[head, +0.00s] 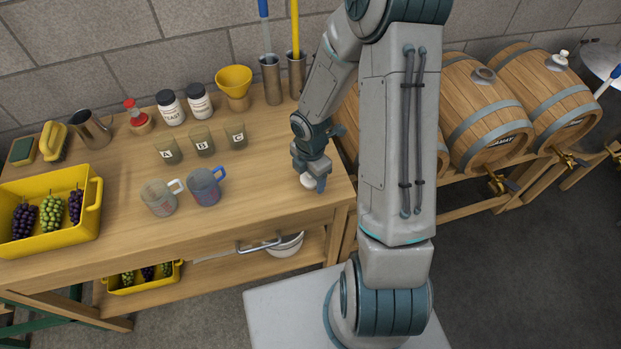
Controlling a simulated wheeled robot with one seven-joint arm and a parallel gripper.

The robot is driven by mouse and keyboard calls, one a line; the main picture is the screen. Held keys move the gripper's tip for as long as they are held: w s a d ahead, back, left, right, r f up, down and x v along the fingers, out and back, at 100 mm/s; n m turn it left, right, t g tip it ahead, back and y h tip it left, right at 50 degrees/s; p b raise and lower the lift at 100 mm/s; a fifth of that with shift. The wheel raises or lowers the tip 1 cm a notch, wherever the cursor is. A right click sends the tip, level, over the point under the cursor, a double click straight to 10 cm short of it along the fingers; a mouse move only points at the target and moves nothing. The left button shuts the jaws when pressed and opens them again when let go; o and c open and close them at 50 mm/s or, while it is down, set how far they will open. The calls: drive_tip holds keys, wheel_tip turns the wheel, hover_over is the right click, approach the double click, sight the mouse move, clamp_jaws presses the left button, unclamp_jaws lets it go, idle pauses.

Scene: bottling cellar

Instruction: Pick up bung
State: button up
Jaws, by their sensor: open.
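A small whitish bung (306,183) sits on the wooden bench top near its right end. My gripper (311,186) points down right over it, with its fingers around or just beside the bung. My gripper is open; it hides part of the bung, and I cannot tell whether a finger touches it. Another pale stopper (562,57) stands on top of the far right barrel.
Two mugs (205,187) and cups marked A, B and C (203,144) stand left of my gripper. A yellow grape crate (45,245) is at far left. Metal holders (270,80) stand behind. Barrels (480,110) lie to the right. The bench's front right corner is clear.

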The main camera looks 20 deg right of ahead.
drive_tip(key=shift+c, duration=0.4)
drive_tip(key=c, duration=0.7)
drive_tip(key=shift+r, duration=0.1)
drive_tip(key=shift+c, duration=0.2)
